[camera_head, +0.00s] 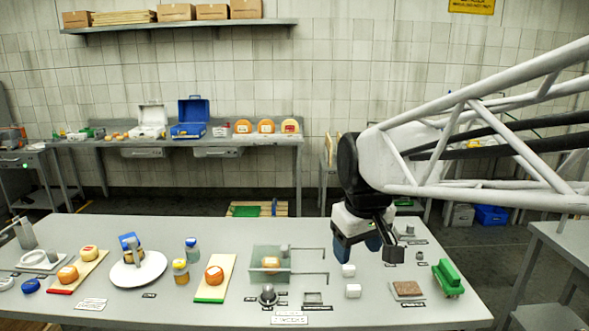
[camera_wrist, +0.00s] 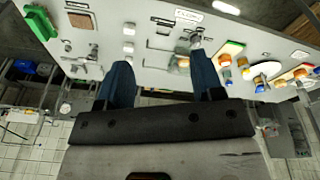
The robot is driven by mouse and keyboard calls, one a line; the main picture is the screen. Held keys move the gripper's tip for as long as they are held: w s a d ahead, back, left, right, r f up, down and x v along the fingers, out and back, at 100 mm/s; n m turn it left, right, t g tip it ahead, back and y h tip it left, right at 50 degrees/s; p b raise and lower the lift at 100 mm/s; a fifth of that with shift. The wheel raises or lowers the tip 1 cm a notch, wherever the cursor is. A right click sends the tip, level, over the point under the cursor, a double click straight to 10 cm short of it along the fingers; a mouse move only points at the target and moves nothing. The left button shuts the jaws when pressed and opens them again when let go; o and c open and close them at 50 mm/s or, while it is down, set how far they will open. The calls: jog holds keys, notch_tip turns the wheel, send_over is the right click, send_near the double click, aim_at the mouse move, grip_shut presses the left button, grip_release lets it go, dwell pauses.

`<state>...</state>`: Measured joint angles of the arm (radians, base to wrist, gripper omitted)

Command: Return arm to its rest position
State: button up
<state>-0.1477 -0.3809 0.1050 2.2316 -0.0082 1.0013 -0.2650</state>
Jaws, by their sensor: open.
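My gripper (camera_head: 358,250) hangs over the right half of the grey table (camera_head: 215,235), with its blue fingers spread and nothing between them. In the wrist view my gripper (camera_wrist: 162,65) also shows two separate fingers, and the table appears at the top, turned over. My arm reaches in from the right edge of the head view. An orange cheese wheel (camera_head: 271,263) shows inside a clear box left of my gripper. Another cheese wheel (camera_head: 214,275) is on a board with a green end, and two more are on a red-ended board at the left.
Two white blocks (camera_head: 348,270) lie just below and near my gripper. A brown square pad (camera_head: 408,289) and a green object (camera_head: 448,279) are at the right. A blue-topped device stands on a white plate (camera_head: 138,271). A back bench (camera_head: 215,141) carries open boxes and cheeses.

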jog(key=s+d+f+m, duration=0.2)
jog(key=s+d+f, duration=0.1)
jog(key=s, duration=0.5)
jog(key=s+d+f+m, duration=0.3)
jog(key=s+d+f, duration=0.1)
jog(key=s, duration=0.4)
jog(key=shift+f, duration=0.2)
jog(key=shift+w, duration=0.15)
